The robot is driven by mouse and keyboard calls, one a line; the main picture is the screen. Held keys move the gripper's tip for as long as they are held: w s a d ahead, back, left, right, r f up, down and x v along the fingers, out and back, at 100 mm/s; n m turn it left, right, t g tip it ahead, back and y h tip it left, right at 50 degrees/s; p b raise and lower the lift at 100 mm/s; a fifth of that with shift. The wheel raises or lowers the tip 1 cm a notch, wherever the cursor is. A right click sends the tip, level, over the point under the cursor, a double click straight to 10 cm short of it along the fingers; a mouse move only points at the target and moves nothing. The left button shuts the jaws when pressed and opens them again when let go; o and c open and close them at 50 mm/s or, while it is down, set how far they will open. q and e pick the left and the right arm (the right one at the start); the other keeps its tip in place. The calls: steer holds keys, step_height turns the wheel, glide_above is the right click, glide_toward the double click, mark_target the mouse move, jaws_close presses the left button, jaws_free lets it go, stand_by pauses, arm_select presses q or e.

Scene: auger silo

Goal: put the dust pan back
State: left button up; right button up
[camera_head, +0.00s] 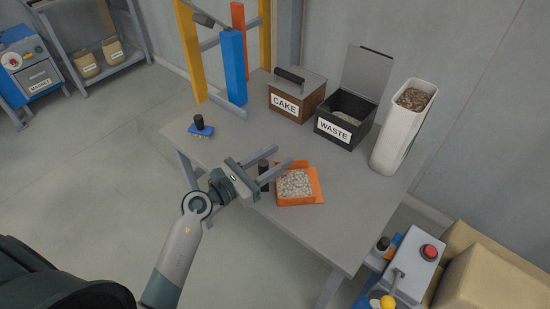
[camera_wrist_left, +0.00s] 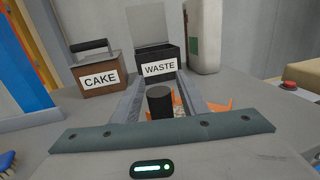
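The orange dust pan (camera_head: 314,188) lies on the grey table, filled with pale pellets (camera_head: 295,184). Its black upright handle (camera_head: 263,168) is at its left side. My left gripper (camera_head: 284,156) is open, with one finger on either side of the handle in the picture. In the left wrist view the handle (camera_wrist_left: 160,101) shows between the two spread fingers, with the orange pan partly hidden behind it. I cannot tell whether a finger touches the handle. My right gripper is not in view.
A blue brush (camera_head: 200,129) lies at the table's left. Behind stand a closed CAKE box (camera_head: 296,98), a WASTE box (camera_head: 338,129) with its lid up and pellets inside, and a tall white container (camera_head: 396,138). A control box with a red button (camera_head: 429,252) is at lower right.

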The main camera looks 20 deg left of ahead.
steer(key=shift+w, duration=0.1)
arm_select(q)
steer(key=b+v, duration=0.2)
steer(key=v, duration=1)
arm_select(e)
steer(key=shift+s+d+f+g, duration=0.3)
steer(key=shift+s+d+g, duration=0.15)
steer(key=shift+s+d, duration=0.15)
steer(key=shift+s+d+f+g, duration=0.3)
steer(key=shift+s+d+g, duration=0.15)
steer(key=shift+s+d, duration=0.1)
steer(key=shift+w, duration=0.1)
